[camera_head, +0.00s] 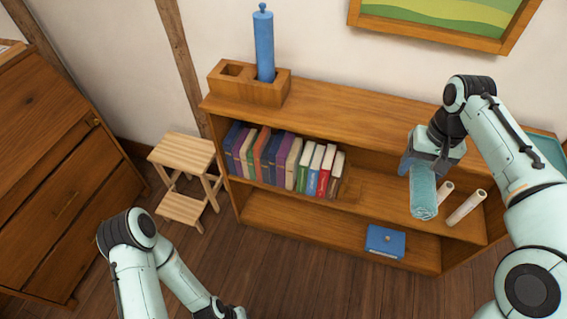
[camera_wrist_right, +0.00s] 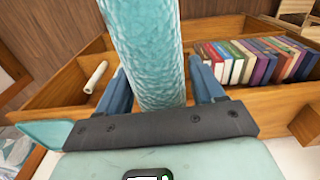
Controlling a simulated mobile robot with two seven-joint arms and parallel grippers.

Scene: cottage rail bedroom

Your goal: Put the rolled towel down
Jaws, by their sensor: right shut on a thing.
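A teal rolled towel (camera_head: 423,192) hangs from my right gripper (camera_head: 420,162) in front of the bookshelf, at its right part. The gripper is shut on the towel. In the right wrist view the towel (camera_wrist_right: 147,50) stands between the two blue fingers of my right gripper (camera_wrist_right: 160,88) and runs out past the top edge. My left arm shows at the lower left of the head view; its fingers are not clearly visible at the bottom edge.
The wooden bookshelf (camera_head: 330,108) holds a row of books (camera_head: 285,160). Two cream rolls (camera_head: 466,208) lie at its right. A blue box (camera_head: 385,241) sits low down. A wooden holder with a blue cylinder (camera_head: 264,45) stands on top. A step stool (camera_head: 184,152) stands left. A teal tray (camera_head: 549,150) is partly hidden.

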